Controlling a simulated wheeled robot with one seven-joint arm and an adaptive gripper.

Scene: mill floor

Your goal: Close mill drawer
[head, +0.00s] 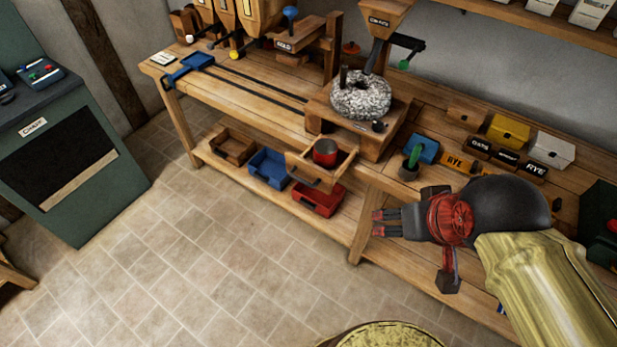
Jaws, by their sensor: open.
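The mill drawer (341,170) is a wooden drawer that sticks out, open, from under the mill at the front of the bench. A red cup (325,153) stands inside it, and a dark handle (306,181) is on its front. The mill has a grey speckled stone (361,97) on a wooden base (340,118). My gripper (376,222) is open and empty. It is to the right of and below the drawer in the picture, apart from it, with its fingers pointing left.
A wooden bin (232,146), a blue bin (269,166) and a red bin (317,198) sit on the low shelf near the drawer. A bench leg (365,222) stands by my gripper. The tiled floor (220,265) in front is clear.

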